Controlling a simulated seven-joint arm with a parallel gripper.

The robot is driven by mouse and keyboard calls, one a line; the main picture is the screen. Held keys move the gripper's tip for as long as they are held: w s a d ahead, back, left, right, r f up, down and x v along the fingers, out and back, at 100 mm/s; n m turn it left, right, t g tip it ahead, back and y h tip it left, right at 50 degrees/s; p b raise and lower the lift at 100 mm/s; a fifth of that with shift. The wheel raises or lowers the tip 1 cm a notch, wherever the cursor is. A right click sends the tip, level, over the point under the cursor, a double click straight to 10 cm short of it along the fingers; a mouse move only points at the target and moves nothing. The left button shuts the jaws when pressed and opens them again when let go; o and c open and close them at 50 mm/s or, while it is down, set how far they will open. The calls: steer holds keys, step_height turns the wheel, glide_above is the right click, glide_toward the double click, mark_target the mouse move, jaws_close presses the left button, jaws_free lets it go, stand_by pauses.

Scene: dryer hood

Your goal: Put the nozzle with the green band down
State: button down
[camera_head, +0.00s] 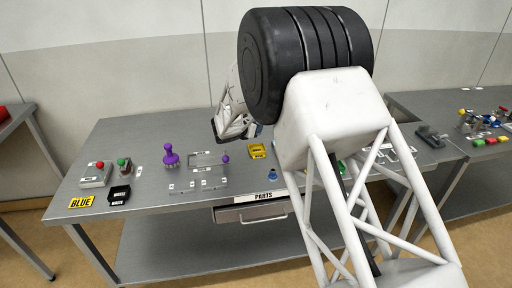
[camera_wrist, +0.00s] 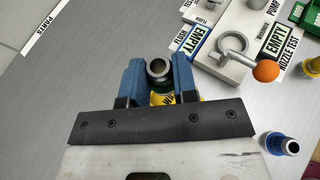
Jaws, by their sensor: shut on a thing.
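In the wrist view my gripper (camera_wrist: 158,75) has its two blue fingers closed around the sides of a nozzle (camera_wrist: 158,69). The nozzle has a round grey metal mouth facing the camera, with green showing just below it and yellow with dark lettering lower down. Its lower part is hidden by the fingers and the dark gripper plate. I cannot tell whether the nozzle touches the bench.
In the wrist view a fixture with a metal ring (camera_wrist: 231,42) and orange knob (camera_wrist: 266,71) stands right of my gripper, beside "EMPTY" labels. A blue nozzle-like part (camera_wrist: 282,144) is at lower right. Grey bench is bare on the left.

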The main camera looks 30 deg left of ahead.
glide_above(255, 151)
steer(key=shift+d+f, duration=0.15)
steer(key=shift+f, duration=2.3)
steer(key=shift+f, duration=1.85)
steer(key=shift+f, duration=0.15)
steer(key=c, duration=0.9)
jaws_free()
steer(key=shift+s, duration=0.1)
steer(key=v, duration=1.2)
